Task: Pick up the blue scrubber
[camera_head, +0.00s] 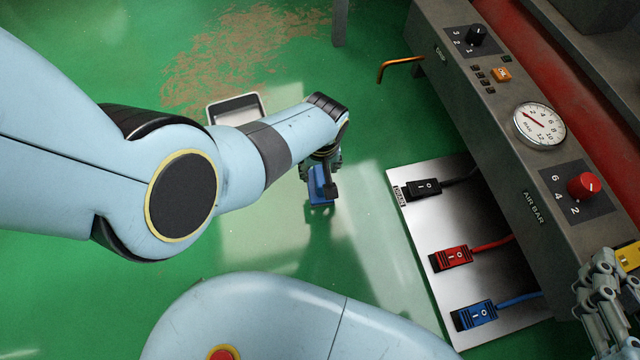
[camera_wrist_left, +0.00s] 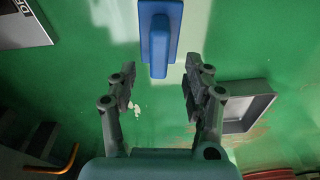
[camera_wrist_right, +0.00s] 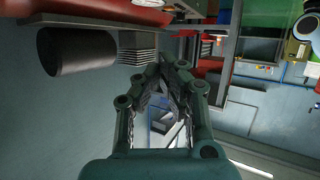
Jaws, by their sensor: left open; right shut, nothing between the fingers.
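The blue scrubber (camera_head: 317,189) lies below my left gripper (camera_head: 326,182) in the head view, partly hidden by it. In the left wrist view the scrubber (camera_wrist_left: 159,42) is a blue block with a narrower raised grip, at the top middle. My left gripper (camera_wrist_left: 158,82) is open and empty, its fingers on either side of the scrubber's near end in the picture. The remaining gap in depth is hard to tell. My right gripper (camera_wrist_right: 166,78) is shut and empty; it also shows at the lower right of the head view (camera_head: 602,305).
A grey panel (camera_head: 408,220) with black, red and blue switches lies right of the scrubber. Beyond it is a control box (camera_head: 500,125) with a gauge and knobs. A grey tray (camera_wrist_left: 262,108) lies near the left gripper.

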